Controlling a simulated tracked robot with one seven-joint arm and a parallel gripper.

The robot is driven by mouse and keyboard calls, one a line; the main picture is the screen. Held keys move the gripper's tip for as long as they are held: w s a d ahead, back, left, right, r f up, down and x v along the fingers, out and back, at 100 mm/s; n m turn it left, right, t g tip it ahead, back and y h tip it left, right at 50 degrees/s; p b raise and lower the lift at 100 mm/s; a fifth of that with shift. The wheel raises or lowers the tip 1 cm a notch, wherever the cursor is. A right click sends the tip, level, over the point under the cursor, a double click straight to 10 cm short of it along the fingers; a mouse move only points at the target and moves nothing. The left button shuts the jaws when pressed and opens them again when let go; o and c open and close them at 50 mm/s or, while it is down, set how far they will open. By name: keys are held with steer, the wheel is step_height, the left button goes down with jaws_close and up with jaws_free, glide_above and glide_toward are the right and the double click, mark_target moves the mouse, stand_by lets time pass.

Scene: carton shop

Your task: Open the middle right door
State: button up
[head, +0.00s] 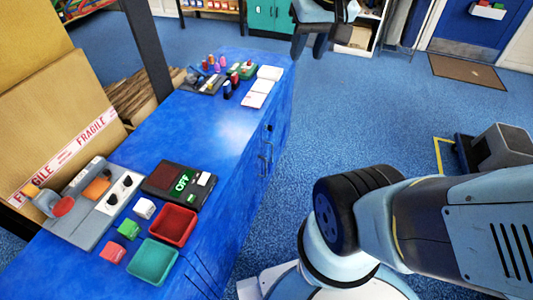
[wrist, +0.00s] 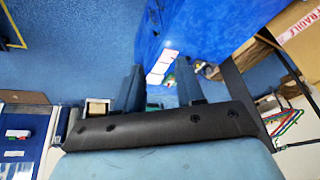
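The blue cabinet (head: 225,175) runs along the left of the head view, with its door side facing right in steep foreshortening. A bar handle (head: 265,158) stands on that side, with another small dark fitting (head: 270,128) farther along. I cannot tell which door is the middle right one; no door looks open. My gripper (head: 311,42) is beyond the far end of the cabinet, above the floor and away from the handles. In the wrist view, my gripper (wrist: 160,85) has its two fingers apart with nothing held between them; the cabinet (wrist: 205,35) is beyond them.
The cabinet top holds an OFF-marked box (head: 180,184), a red tray (head: 173,226), a teal tray (head: 152,260) and several small items. A dark post (head: 148,50) and cartons stand at left. Blue floor (head: 375,115) is clear right of the cabinet. A grey machine (head: 500,148) stands right.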

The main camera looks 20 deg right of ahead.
steer(key=w+d+f+m+g+y, duration=0.2)
steer(key=w+d+f+m+y, duration=0.1)
steer(key=w+f, duration=0.55)
steer(key=w+d+f+m+g+y, duration=0.3)
steer(key=w+f, duration=0.4)
steer(key=f, duration=0.3)
steer(key=w+d+f+m+g+y, duration=0.2)
steer(key=w+d+f+m+y, duration=0.1)
steer(key=w+f, duration=0.55)
steer(key=w+d+f+m+t+y, duration=0.1)
steer(key=d+f+m+t+y, duration=0.15)
steer(key=f, duration=0.75)
steer(key=d+f+m+t+y, duration=0.1)
steer(key=d+f+m+y, duration=0.15)
steer(key=f, duration=0.75)
steer(key=s+f+m+t+y, duration=0.1)
steer(key=s+f+m+t, duration=0.25)
steer(key=f, duration=0.75)
steer(key=s+f+m+t+y, duration=0.1)
steer(key=s+f+m+t, duration=0.3)
steer(key=f, duration=0.6)
steer(key=w+a+g, duration=0.1)
steer(key=w+a, duration=0.6)
steer(key=a, duration=0.5)
steer(key=shift+w+a+m, duration=0.25)
steer(key=shift+w+m, duration=0.15)
steer(key=shift+m, duration=0.05)
